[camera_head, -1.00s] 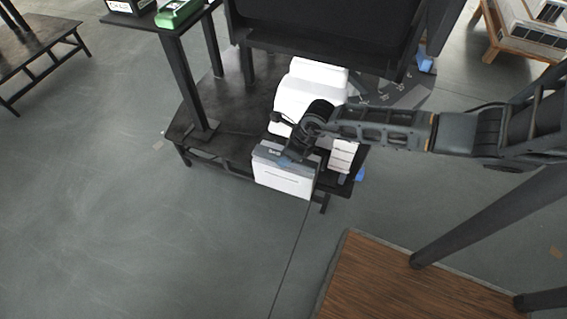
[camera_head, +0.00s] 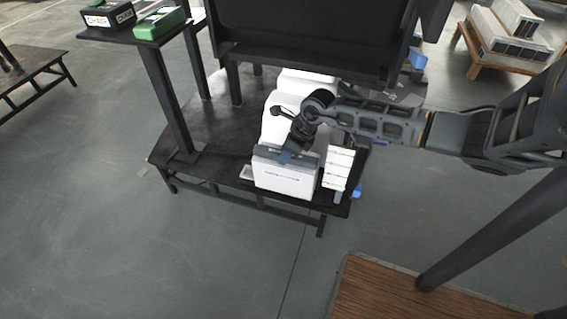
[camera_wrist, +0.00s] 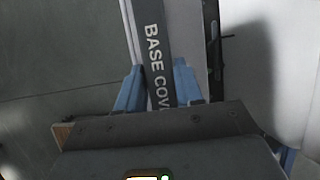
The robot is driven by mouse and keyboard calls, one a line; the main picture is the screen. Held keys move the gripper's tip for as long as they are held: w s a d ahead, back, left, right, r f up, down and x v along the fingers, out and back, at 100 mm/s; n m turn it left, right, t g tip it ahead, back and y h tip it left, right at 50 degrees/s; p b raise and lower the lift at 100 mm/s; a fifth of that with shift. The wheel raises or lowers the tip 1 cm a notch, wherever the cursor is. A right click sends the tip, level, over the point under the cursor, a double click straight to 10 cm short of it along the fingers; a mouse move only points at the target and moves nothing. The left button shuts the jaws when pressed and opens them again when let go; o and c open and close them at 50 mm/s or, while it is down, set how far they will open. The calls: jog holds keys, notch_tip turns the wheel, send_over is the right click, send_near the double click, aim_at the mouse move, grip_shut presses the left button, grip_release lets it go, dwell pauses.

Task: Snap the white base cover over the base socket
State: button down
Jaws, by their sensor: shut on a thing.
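The white base cover (camera_head: 283,180) is a box-like panel with a dark grey top strip, at the front edge of the low black table in the head view. My gripper (camera_head: 289,156) is shut on its top strip. In the wrist view, the blue fingers of my gripper (camera_wrist: 158,88) close on both sides of the grey strip (camera_wrist: 154,40), lettered "BASE COV". A white rounded body (camera_head: 277,125) stands just behind the cover; whether they touch I cannot tell. I cannot make out the base socket, which may be hidden behind the cover and arm.
The black table (camera_head: 205,130) has bare room left of the cover. A stack of white blocks (camera_head: 338,168) stands close to its right. A large black panel (camera_head: 310,30) hangs over the back. A green case (camera_head: 160,22) sits on a raised shelf at left.

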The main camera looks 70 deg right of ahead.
jog(key=d+f+b, duration=0.2)
jog(key=d+b, duration=0.3)
jog(key=shift+w+d, duration=0.25)
jog(key=shift+d, duration=0.1)
jog(key=shift+f, duration=0.1)
dwell(0.6)
jog(key=shift+w+f+p, duration=0.25)
jog(key=shift+f+p, duration=0.25)
jog(key=shift+p, duration=0.2)
dwell(2.0)
jog(key=c, duration=0.6)
grip_release()
jog(key=shift+c, duration=0.2)
jog(key=shift+o, duration=0.3)
jog(key=o, duration=0.4)
jog(key=shift+s+r, duration=0.1)
